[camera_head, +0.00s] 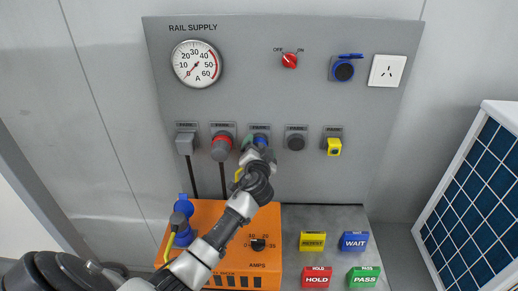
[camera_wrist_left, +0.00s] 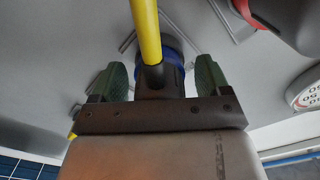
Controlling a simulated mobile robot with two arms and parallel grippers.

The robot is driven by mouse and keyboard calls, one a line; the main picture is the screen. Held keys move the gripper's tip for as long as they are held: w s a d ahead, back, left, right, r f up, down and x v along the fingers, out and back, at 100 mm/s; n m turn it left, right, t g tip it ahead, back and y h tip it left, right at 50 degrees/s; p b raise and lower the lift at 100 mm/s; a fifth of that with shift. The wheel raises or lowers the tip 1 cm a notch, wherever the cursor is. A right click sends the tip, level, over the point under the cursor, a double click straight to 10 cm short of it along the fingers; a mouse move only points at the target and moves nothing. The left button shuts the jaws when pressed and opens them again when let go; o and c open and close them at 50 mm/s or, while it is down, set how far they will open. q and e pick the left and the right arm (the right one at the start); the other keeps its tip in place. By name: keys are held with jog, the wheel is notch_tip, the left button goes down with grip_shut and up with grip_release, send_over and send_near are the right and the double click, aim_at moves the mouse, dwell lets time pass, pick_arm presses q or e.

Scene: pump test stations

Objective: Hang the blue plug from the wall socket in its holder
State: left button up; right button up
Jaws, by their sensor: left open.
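The blue plug (camera_head: 261,141) is at the third holder in the row on the grey panel, mostly hidden by my left gripper (camera_head: 257,156). In the left wrist view the plug's dark body (camera_wrist_left: 158,82), with a blue collar and a yellow cable (camera_wrist_left: 146,30), lies between my two green-padded fingers. The fingers are open, with a gap on both sides of the plug. It appears seated in the holder; the contact itself is hidden. The blue wall socket (camera_head: 343,71) is at the panel's upper right, its lid raised. My right gripper is not in view.
Neighbouring holders carry a grey plug (camera_head: 185,143), a red plug (camera_head: 221,148) and a yellow piece (camera_head: 334,147); another dark holder (camera_head: 296,141) sits between. Below stand an orange box (camera_head: 262,218) with a blue socket and several coloured blocks. A solar panel (camera_head: 478,190) is at right.

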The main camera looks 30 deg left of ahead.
pick_arm(q)
jog(key=b+v, duration=0.3)
jog(key=v, duration=0.8)
jog(key=shift+a+f, duration=0.1)
jog(key=shift+f, duration=0.05)
